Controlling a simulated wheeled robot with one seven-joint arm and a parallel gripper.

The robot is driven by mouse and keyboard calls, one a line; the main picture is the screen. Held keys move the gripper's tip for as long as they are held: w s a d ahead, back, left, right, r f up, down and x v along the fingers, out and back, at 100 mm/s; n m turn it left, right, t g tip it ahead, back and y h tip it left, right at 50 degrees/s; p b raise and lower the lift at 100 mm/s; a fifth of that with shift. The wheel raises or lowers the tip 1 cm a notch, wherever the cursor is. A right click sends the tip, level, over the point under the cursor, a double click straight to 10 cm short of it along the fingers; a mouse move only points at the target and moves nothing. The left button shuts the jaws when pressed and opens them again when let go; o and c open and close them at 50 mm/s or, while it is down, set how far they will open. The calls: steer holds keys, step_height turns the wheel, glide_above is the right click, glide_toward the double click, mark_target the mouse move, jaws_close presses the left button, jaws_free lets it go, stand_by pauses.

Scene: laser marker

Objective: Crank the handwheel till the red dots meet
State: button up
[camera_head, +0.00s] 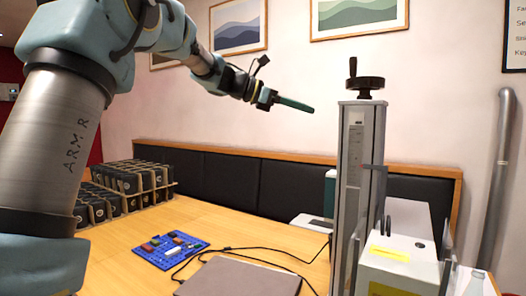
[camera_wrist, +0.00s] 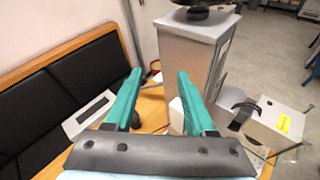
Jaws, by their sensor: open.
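The black handwheel (camera_head: 366,84) sits on top of the tall grey column (camera_head: 350,190) of the laser marker. Its crank knob stands up at the wheel's left side. In the wrist view only the underside of the handwheel (camera_wrist: 205,12) shows at the top edge, above the column (camera_wrist: 190,52). My gripper (camera_head: 308,108) is left of the handwheel and a little lower in the head view, apart from it. In the wrist view my gripper (camera_wrist: 158,76) is open, its two green fingers spread with nothing between them. No red dots can be made out.
A white machine box (camera_head: 398,262) with a yellow label stands at the column's lower right. On the wooden table lie a blue tray of small parts (camera_head: 170,246), a dark flat plate (camera_head: 240,278), cables and a rack of black items (camera_head: 128,188). A padded bench back (camera_head: 235,178) runs behind.

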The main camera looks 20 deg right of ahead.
steer(key=w+a+f+m+t+y, duration=0.1)
steer(key=w+a+f+t+y, duration=0.1)
steer(key=a+f, duration=0.7)
step_height(320, 180, down, 3)
steer(key=shift+w+a+m+t+y, duration=0.4)
steer(key=shift+w+y, duration=0.2)
steer(key=shift+y, duration=0.3)
steer(key=n+h+b, duration=0.7)
steer(key=h+b, duration=0.1)
steer(key=b, duration=0.2)
glide_toward(351, 68)
steer(key=d, duration=0.3)
steer(key=d+p, duration=0.3)
steer(key=d, duration=0.6)
steer(key=shift+d+r, duration=0.2)
steer(key=shift+d, duration=0.15)
steer(key=shift+d+f+p, duration=0.15)
steer(key=shift+d+p, duration=0.15)
steer(key=shift+d, duration=0.4)
steer(key=shift+c, duration=0.2)
jaws_close()
